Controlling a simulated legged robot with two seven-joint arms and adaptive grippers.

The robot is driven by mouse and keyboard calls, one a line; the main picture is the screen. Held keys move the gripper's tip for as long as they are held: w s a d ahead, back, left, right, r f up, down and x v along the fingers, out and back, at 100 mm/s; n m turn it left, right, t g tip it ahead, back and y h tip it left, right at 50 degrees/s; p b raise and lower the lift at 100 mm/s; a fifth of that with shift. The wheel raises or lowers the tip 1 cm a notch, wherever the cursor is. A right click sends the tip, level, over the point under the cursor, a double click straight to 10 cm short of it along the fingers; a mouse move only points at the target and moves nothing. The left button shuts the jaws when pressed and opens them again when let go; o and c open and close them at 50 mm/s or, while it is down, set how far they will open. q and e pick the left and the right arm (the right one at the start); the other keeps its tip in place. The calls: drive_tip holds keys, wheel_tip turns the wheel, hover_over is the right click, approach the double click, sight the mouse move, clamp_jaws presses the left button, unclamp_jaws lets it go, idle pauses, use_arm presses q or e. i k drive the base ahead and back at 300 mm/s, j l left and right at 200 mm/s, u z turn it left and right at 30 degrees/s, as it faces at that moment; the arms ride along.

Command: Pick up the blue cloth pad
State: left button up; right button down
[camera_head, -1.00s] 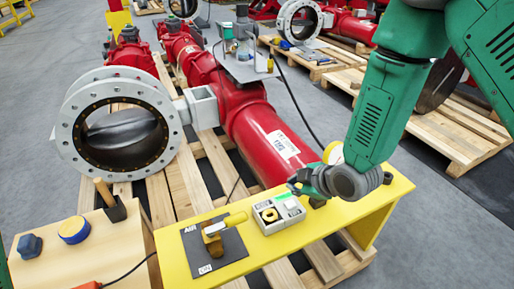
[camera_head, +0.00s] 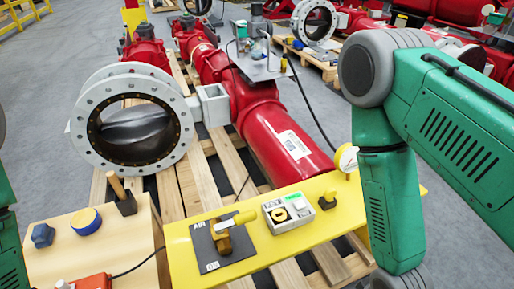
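A dark blue faceted lump (camera_head: 42,235) lies on the light wooden table (camera_head: 125,245) at the lower left. A round blue piece with a yellow edge (camera_head: 86,221) lies just right of it. Both are blue, and I cannot tell for certain which is the cloth pad. Nothing touches either one. My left arm shows only as green parts at the left edge, and its gripper is out of view. My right arm is folded at the right, its forearm pointing down past the bottom edge. Its gripper is out of view.
A wooden-handled tool (camera_head: 124,197) stands at the table's back edge; an orange-red device (camera_head: 92,282) with a cable is at its front. The yellow bench (camera_head: 290,255) holds a brass valve with yellow lever (camera_head: 224,238) and a grey box (camera_head: 287,212). A large flanged valve (camera_head: 135,125) stands behind.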

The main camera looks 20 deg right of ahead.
sight(43, 236)
drive_tip(key=j+u, duration=0.15)
drive_tip(key=u, duration=1.1)
